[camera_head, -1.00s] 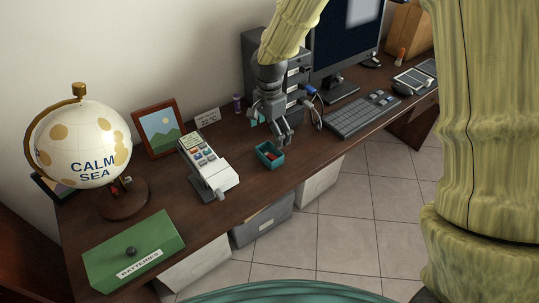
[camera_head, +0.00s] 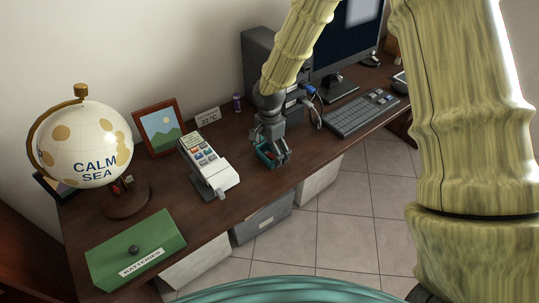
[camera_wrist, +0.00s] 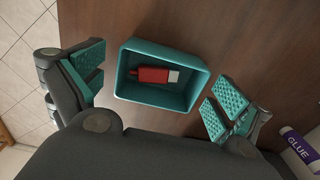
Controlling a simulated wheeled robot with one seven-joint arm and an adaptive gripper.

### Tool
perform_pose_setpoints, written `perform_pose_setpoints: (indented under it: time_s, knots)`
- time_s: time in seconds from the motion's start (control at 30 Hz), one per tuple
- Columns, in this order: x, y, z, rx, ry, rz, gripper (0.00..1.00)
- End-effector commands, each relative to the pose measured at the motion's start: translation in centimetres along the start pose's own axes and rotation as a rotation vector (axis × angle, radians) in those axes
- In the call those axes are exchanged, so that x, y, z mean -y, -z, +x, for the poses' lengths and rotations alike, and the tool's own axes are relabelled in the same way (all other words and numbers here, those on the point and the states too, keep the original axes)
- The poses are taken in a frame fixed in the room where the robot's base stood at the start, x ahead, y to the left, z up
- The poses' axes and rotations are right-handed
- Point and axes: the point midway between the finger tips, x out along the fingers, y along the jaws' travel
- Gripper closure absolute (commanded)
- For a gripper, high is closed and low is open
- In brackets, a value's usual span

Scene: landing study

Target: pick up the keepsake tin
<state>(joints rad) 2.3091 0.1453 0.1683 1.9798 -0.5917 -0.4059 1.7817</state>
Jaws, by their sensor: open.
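A small open teal box (camera_head: 261,155), likely the keepsake tin, stands upright on the desk; I see no label on it. In the wrist view the teal tin (camera_wrist: 152,97) holds a red and white stick (camera_wrist: 153,75). My gripper (camera_head: 277,158) is at the tin and partly hides it in the head view. In the wrist view my gripper (camera_wrist: 158,78) is open, with one teal-padded finger on either side of the tin. A gap shows between each pad and the tin's walls.
A card reader (camera_head: 206,165) stands left of the tin. A green box labelled BATTERIES (camera_head: 135,250) and a globe (camera_head: 82,145) are further left. A computer tower (camera_head: 262,55) is behind, a keyboard (camera_head: 361,112) to the right. A glue stick (camera_wrist: 298,148) lies near the right finger.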

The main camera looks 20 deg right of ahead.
Motion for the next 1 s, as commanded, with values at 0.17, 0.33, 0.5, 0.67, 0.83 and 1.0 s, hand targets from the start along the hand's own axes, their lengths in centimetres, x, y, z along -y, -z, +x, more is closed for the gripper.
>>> perform_pose_setpoints:
  time_s: [0.17, 0.33, 0.5, 0.67, 0.83, 1.0]
  knots:
    - [0.0, 0.0, 0.1, 0.000, 0.001, 0.000, 0.00]
    - [0.0, 0.0, 0.1, 0.000, 0.001, 0.000, 0.18]
    - [0.0, 0.0, 0.1, 0.000, 0.000, 0.000, 0.49]
    - [0.0, 0.0, 0.0, 0.000, 0.001, 0.000, 0.51]
    - [0.0, 0.0, -0.1, 0.000, 0.001, 0.001, 0.51]
    - [0.1, 0.0, -0.9, -0.001, 0.002, 0.001, 0.51]
